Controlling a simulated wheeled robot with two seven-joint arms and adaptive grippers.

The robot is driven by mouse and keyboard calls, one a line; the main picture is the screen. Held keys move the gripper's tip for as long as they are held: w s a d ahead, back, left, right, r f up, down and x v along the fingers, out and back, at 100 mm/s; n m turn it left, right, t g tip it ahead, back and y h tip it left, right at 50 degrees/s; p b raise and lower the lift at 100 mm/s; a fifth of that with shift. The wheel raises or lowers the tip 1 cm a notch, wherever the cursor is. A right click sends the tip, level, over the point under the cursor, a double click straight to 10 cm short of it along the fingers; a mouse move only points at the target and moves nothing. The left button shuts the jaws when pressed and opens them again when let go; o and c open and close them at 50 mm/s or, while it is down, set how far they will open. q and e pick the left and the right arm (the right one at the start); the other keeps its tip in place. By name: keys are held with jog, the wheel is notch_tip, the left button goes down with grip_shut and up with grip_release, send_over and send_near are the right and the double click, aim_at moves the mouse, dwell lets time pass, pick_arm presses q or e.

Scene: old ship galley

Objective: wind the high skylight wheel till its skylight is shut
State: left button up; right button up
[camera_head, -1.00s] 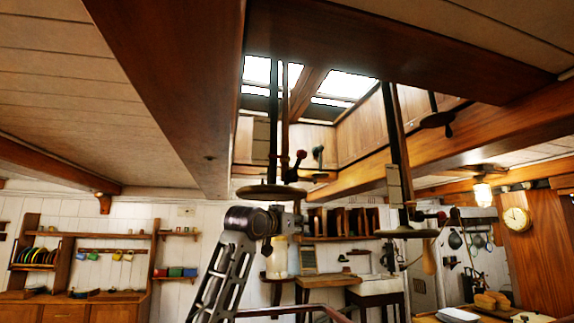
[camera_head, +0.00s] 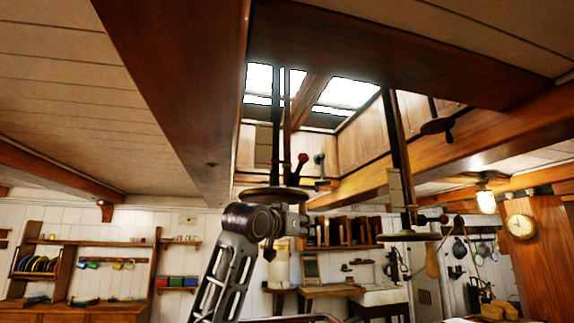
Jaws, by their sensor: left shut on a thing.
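The high skylight wheel (camera_head: 262,193) is a dark, flat disc seen nearly edge-on in the head view, on an upright shaft under the skylight. A red-knobbed lever (camera_head: 301,163) stands just above it. My left gripper (camera_head: 291,215) is right under the wheel and shut on it; the wrist hides much of the fingers and the exact point of grip. The skylight (camera_head: 346,93) shows bright panes with thin bright strips below them; I cannot tell how far it is open. My right gripper is out of view.
A second, lower wheel (camera_head: 408,237) hangs from its own shaft to the right. Heavy ceiling beams (camera_head: 190,90) frame the skylight well. A sink (camera_head: 384,296), shelves (camera_head: 345,247), a dresser (camera_head: 45,275) and a clock (camera_head: 520,226) stand beyond.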

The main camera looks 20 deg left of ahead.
pick_arm(q)
jog(key=v, duration=0.2)
jog(key=b+v, duration=0.2)
jog(key=v, duration=0.1)
jog(key=shift+s+a, duration=0.25)
jog(key=shift+a, duration=0.05)
jog(key=shift+s+r, duration=0.1)
jog(key=shift+s+a+b, duration=0.4)
jog(key=shift+s+a, duration=0.7)
jog(key=shift+a, duration=0.05)
jog(key=o, duration=1.3)
jog(key=shift+w+a, duration=0.15)
jog(key=shift+o, duration=0.2)
